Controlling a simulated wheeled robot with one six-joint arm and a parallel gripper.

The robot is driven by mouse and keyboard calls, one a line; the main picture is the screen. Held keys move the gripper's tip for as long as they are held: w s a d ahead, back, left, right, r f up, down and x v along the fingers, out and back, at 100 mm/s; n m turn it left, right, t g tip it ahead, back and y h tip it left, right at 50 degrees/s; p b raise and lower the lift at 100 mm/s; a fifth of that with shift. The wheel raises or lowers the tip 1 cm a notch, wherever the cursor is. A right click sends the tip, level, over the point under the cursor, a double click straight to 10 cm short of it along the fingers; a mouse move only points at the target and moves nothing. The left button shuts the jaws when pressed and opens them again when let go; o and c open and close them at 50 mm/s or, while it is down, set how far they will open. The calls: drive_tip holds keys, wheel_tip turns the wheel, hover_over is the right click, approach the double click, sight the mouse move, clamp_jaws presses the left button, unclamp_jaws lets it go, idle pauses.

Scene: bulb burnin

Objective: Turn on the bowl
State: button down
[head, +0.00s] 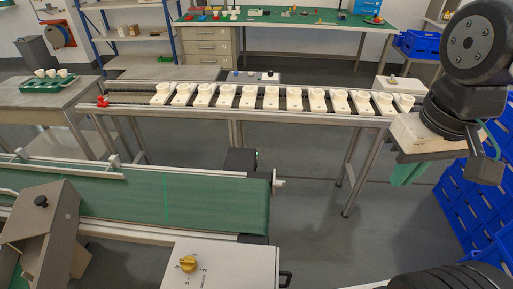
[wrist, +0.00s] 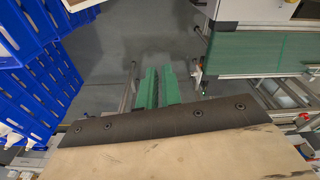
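I cannot make out a bowl in either view. A grey control box (head: 220,268) with a yellow rotary knob (head: 188,264) stands at the bottom of the head view, with small marks around the knob. My gripper (head: 408,174) is at the right of the head view, pointing down, well away from the knob. Its green fingers also show in the wrist view (wrist: 158,90), with a narrow gap and nothing seen between them. A pale block-like part above the fingers fills the bottom of the wrist view.
A green conveyor (head: 165,198) lies at left, with a grey metal chute (head: 40,235) in front. A long rail table carries a row of white holders (head: 247,97). Another small box (head: 252,77) with buttons stands behind it. Blue crates (head: 465,215) are stacked at right. Floor is open mid-view.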

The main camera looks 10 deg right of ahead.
drive_tip(key=w+a+f+m+g+y, duration=0.2)
drive_tip(key=w+f+m+g, duration=0.1)
drive_tip(key=w+f, duration=0.7)
drive_tip(key=w+a+f+m+g+y, duration=0.2)
drive_tip(key=w+f, duration=0.6)
drive_tip(key=w, duration=0.4)
drive_tip(key=w+a+f+m+t+y, duration=0.15)
drive_tip(key=w+f+m, duration=0.55)
drive_tip(key=f, duration=0.8)
drive_tip(key=w+a+f+m+t+y, duration=0.1)
drive_tip(key=w+f+m+y, duration=0.25)
drive_tip(key=w+f, duration=0.85)
drive_tip(key=w+f+m+t, duration=0.1)
drive_tip(key=w+f+m, duration=0.1)
drive_tip(key=w+d+f+m+t+h, duration=0.1)
drive_tip(key=w+m, duration=0.1)
drive_tip(key=m, duration=0.1)
drive_tip(key=shift+w+d+f+t+h, duration=0.1)
drive_tip(key=shift+d+f+t+h, duration=0.1)
drive_tip(key=shift+f+t+h, duration=0.15)
drive_tip(key=shift+f, duration=0.1)
